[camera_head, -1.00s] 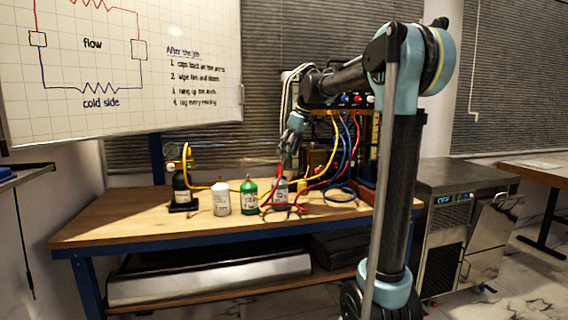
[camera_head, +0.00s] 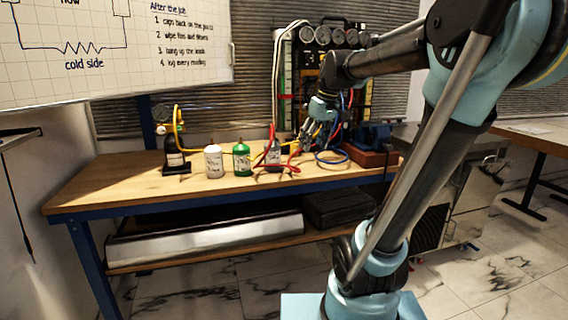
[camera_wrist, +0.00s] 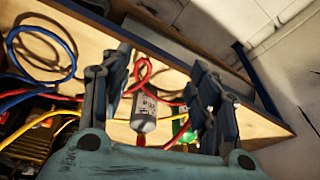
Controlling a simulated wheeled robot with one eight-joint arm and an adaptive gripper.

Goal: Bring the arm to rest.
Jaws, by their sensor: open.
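My gripper (camera_head: 308,138) is open and hangs above the right part of the wooden workbench (camera_head: 120,182), beside the coloured hoses. In the wrist view my gripper (camera_wrist: 160,95) shows its two dark fingers spread apart with nothing held. I cannot tell the exact gap between gripper and bottle.
Red, blue and yellow hoses lie near the gauge panel (camera_head: 318,36). Floor in front is clear.

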